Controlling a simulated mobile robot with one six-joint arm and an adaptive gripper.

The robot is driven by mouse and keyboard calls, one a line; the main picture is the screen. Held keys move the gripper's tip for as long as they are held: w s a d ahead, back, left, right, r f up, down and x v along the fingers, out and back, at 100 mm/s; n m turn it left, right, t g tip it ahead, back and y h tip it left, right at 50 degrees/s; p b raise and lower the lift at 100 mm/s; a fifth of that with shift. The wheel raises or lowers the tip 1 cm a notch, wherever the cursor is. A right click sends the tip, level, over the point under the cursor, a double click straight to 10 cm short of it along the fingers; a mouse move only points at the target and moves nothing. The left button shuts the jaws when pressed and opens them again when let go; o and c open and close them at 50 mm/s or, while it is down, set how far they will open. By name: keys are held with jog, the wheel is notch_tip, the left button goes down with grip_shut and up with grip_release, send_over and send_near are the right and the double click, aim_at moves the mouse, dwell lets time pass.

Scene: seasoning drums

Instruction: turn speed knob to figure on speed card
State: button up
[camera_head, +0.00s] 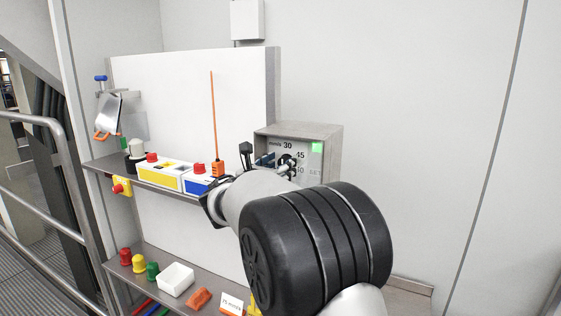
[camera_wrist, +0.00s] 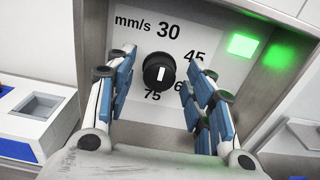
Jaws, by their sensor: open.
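The black speed knob (camera_wrist: 157,72) sits on a pale dial plate marked mm/s, with 30, 45, 60 and 75 around it; the 60 is partly covered by my right finger. A white line on the knob's face stands about upright in the wrist view. My gripper (camera_wrist: 160,60) is open, one padded finger on each side of the knob, with visible gaps. In the head view my gripper (camera_head: 278,164) is at the control box, partly hidden by my arm.
The grey control box (camera_head: 330,145) has a lit green lamp (camera_wrist: 242,44) right of the dial. Yellow (camera_head: 160,176) and blue (camera_head: 197,186) boxes stand left of it on the upper shelf. A white tray (camera_head: 175,280) and coloured caps are on the lower shelf.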

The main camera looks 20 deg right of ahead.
jog(key=shift+w+d, duration=0.2)
jog(key=shift+d, duration=0.1)
jog(key=c, duration=1.1)
